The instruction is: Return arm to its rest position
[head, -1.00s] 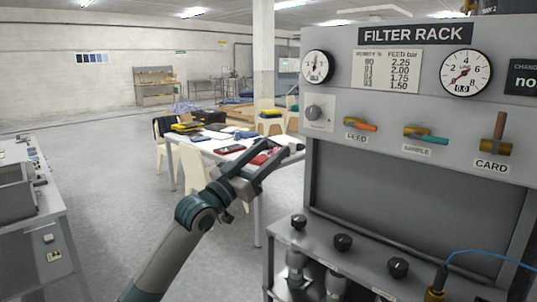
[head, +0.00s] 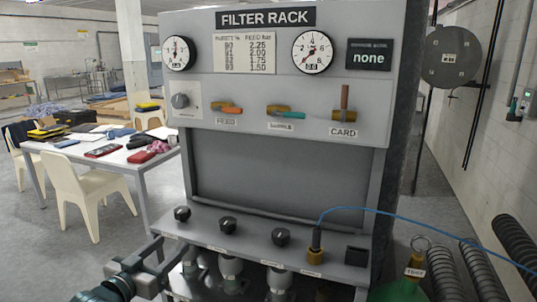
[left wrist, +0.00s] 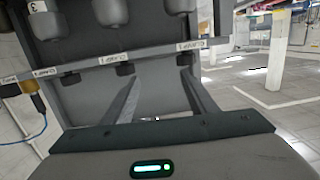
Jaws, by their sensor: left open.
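My left gripper (head: 167,254) is low at the bottom left of the head view, in front of the lower left corner of the filter rack (head: 290,172). In the left wrist view its two fingers (left wrist: 160,84) are spread apart with nothing between them. That view shows the rack upside down, with its knobs and clamp labels beyond the fingers. I cannot tell from these views how close the fingers are to the rack. My right gripper is not in view.
The rack's ledge carries several black knobs (head: 228,225) and a blue cable (head: 420,220) running right. A table (head: 130,166) with chairs stands at the left. A green container (head: 400,290) and dark coiled hoses (head: 478,270) are at the lower right.

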